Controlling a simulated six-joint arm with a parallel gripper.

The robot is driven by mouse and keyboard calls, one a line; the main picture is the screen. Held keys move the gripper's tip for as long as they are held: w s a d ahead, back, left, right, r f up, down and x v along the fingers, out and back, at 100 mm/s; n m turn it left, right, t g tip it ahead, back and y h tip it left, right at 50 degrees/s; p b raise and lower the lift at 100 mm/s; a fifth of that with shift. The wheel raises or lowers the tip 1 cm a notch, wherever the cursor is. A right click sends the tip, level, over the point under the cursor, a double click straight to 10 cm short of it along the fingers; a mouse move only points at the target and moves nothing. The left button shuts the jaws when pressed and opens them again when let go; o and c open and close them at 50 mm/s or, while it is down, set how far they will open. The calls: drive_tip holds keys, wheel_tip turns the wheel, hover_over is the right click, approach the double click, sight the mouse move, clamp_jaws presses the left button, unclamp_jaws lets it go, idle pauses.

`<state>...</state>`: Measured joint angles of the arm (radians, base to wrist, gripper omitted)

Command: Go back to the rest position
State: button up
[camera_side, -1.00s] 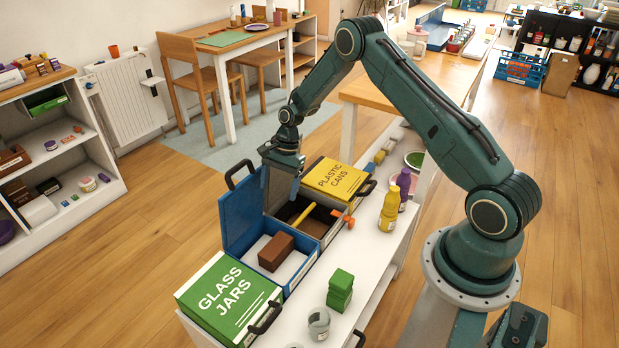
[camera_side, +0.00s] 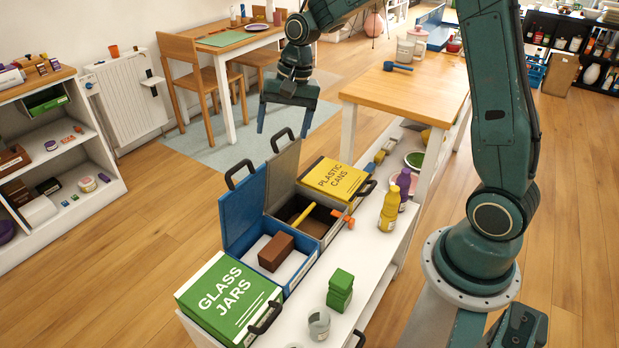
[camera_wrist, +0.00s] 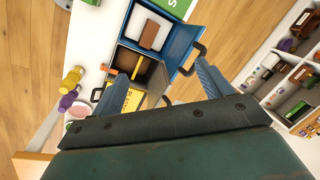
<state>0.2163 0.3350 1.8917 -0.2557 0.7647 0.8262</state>
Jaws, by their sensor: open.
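My gripper (camera_side: 283,131) is open and empty. In the side view it hangs in the air above and behind the open bins, with its fingers pointing down. In the wrist view its two fingers (camera_wrist: 152,84) are spread apart, with the bins seen far below. The blue bin (camera_side: 243,212) stands with its lid up and a brown block (camera_side: 276,252) inside. The grey-brown bin (camera_side: 285,172) also has its lid up and holds a yellow-handled tool (camera_side: 303,214). Nothing touches the gripper.
The closed green glass jars bin (camera_side: 228,298) and yellow plastic cans bin (camera_side: 336,178) stand on the white bench (camera_side: 375,238). Green blocks (camera_side: 340,290), a grey jar (camera_side: 319,323) and bottles (camera_side: 389,209) stand near the front. A wooden table (camera_side: 415,85) is behind right.

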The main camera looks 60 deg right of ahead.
drive_tip(key=s+a+r+n+t+h, duration=0.1)
drive_tip(key=s+a+r+n+t, duration=0.3)
drive_tip(key=s+r, duration=0.7)
drive_tip(key=s+n, duration=0.5)
drive_tip(key=s, duration=1)
drive_tip(key=shift+a+n+h, duration=0.15)
drive_tip(key=shift+n+h, duration=0.25)
drive_tip(key=shift+c, duration=0.5)
